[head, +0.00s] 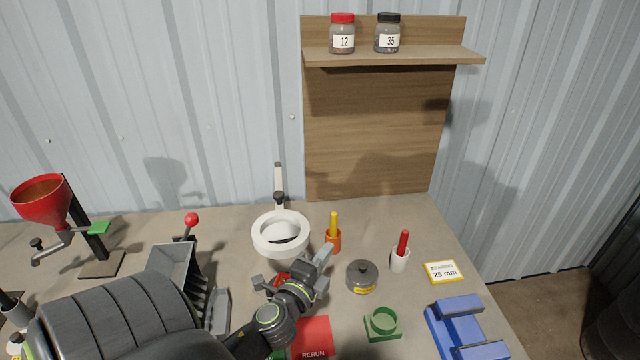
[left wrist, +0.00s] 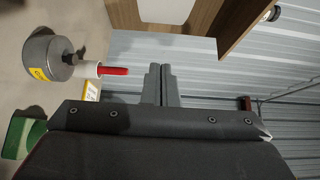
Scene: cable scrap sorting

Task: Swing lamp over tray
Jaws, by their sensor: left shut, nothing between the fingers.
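The white ring lamp (head: 263,241) stands at the back middle of the bench, its stem (head: 279,180) rising behind it. My left gripper (head: 320,262) is just to the front right of the ring, apart from it as far as I can tell. Its fingers are shut and empty, side by side in the left wrist view (left wrist: 160,84). A red tray marked RERUN (head: 314,339) lies in front of the gripper, partly hidden by my left arm. A small red piece (head: 283,280) shows behind the wrist. My right gripper is not in view.
Right of the gripper stand an orange holder (head: 333,243), a grey lidded pot (head: 362,278), a white holder with a red handle (head: 400,260), a green ring (head: 382,324) and a blue block (head: 460,325). A red funnel (head: 45,203) and grey chute (head: 172,262) are left.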

